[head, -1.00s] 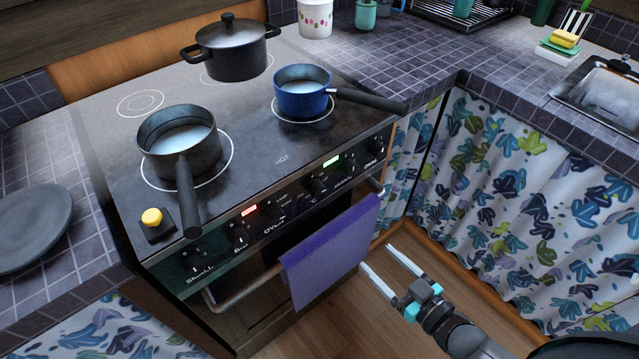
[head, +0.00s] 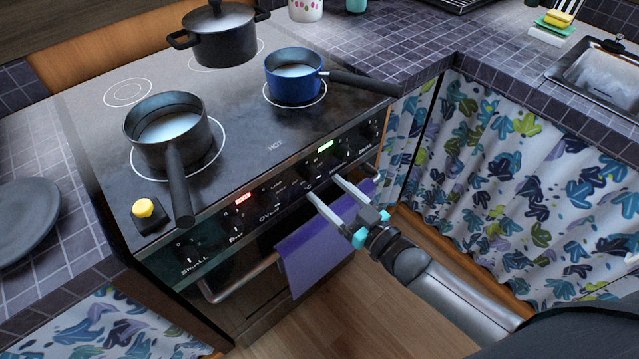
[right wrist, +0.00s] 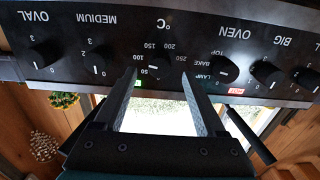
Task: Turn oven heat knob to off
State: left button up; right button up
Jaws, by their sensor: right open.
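The oven heat knob (right wrist: 159,70) is the dark knob under the °C scale, marked 50 to 250. It shows upside down in the right wrist view, between my right fingertips. Contact cannot be told. My right gripper (head: 322,187) is open in front of the oven's control panel (head: 262,206), and its fingers also show in the right wrist view (right wrist: 158,80). The exact knob setting is too small to read. The OVEN mode knob (right wrist: 222,71) sits beside the heat knob. My left gripper is not in view.
Other knobs, such as the MEDIUM knob (right wrist: 97,62), line the panel. A purple towel (head: 308,252) hangs from the oven handle (head: 222,292). A dark saucepan (head: 166,130), a blue pan (head: 292,84) and a black pot (head: 222,40) stand on the stovetop. Open floor lies in front.

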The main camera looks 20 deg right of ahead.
aim_at(315, 179)
jog(key=shift+x, duration=1.85)
grip_shut()
